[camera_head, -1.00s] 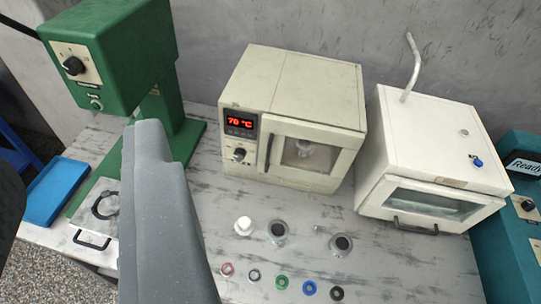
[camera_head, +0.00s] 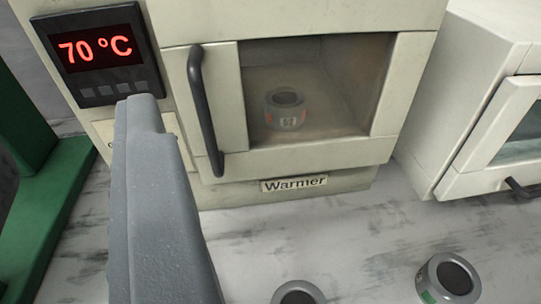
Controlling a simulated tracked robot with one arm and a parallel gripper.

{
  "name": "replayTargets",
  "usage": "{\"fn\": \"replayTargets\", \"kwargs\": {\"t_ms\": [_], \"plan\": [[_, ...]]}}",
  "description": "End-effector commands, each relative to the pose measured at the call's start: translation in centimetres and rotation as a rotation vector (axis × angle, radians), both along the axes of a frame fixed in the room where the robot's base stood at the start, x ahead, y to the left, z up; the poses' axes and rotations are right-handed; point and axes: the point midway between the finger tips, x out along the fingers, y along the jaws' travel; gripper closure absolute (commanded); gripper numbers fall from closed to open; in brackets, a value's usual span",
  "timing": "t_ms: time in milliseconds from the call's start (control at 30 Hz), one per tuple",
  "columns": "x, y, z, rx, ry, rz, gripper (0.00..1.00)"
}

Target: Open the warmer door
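The warmer (camera_head: 275,18) is a cream box that fills the upper middle of the view, with a "Warmer" label below its door. Its door (camera_head: 235,120) looks shut, with a clear window and a dark upright bar handle (camera_head: 205,112) on the left side. A grey ring-shaped part (camera_head: 286,108) shows inside through the window. Of my gripper (camera_head: 150,190), one grey finger shows clearly, in front of the warmer's left part and left of the handle. It appears apart from the handle. The other finger is not clearly seen, so I cannot tell the opening.
The warmer's display (camera_head: 98,50) reads 70 °C. A white chamber with a window (camera_head: 490,120) stands close on the right. A green machine base (camera_head: 50,215) is at the left. Two grey round parts, one (camera_head: 447,280) at lower right, lie on the table in front.

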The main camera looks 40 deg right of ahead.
Motion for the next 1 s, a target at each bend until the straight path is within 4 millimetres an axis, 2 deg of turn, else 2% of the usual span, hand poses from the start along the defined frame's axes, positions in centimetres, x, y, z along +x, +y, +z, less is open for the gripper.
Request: {"fn": "replayTargets", "kwargs": {"t_ms": [33, 100, 200, 267, 400, 533, 1000], "plan": [[-0.2, -1.0, -2.8, -0.01, 0.005, -0.022, 0.67], [-0.7, -2.1, -4.9, -0.026, -0.004, -0.048, 0.67], [-1.2, -3.1, -7.0, -0.045, -0.013, -0.073, 0.67], [-1.4, -3.4, -7.7, -0.053, -0.017, -0.081, 0.67], [-1.2, -3.9, -8.1, -0.061, -0.023, -0.089, 0.67], [-0.2, -4.4, -8.2, -0.061, -0.022, -0.09, 0.67], [5.8, -6.9, -8.2, -0.059, -0.023, -0.089, 0.67]]}}
